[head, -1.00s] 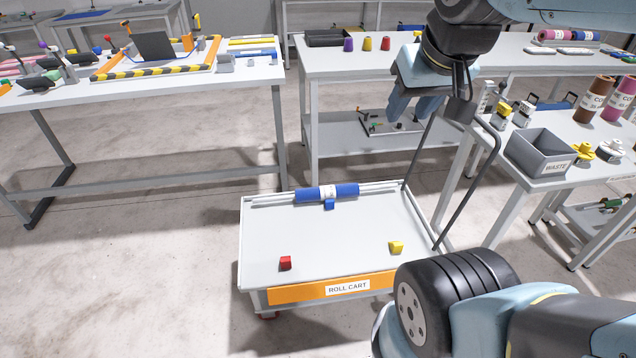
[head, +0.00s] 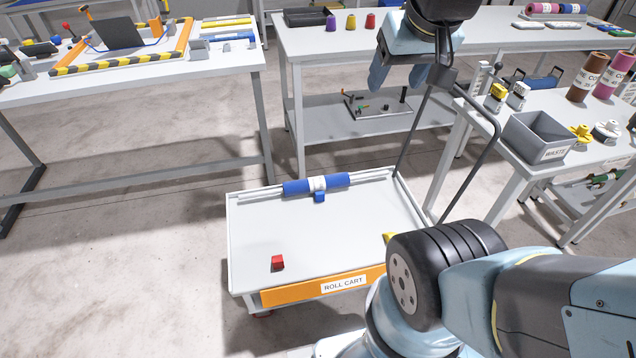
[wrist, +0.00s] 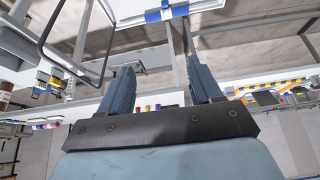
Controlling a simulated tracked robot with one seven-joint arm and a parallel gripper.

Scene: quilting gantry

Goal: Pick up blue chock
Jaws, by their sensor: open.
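The blue chock (head: 319,197) is a small block on the roll cart (head: 300,237), against the near side of a blue roll with a white band (head: 298,187). My gripper (head: 394,82) hangs above and behind the cart's far right side, well apart from the chock. In the wrist view, my gripper (wrist: 158,66) has its two fingers spread with nothing between them. That view looks upside down; the blue roll (wrist: 153,16) shows at its top edge, and I cannot clearly make out the chock there.
A red chock (head: 278,262) sits at the cart's front left. A yellow chock (head: 389,238) is mostly hidden by my arm. The cart's tall handle (head: 487,165) rises at the right. A grey waste bin (head: 535,138) stands on the right table. The cart's middle is clear.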

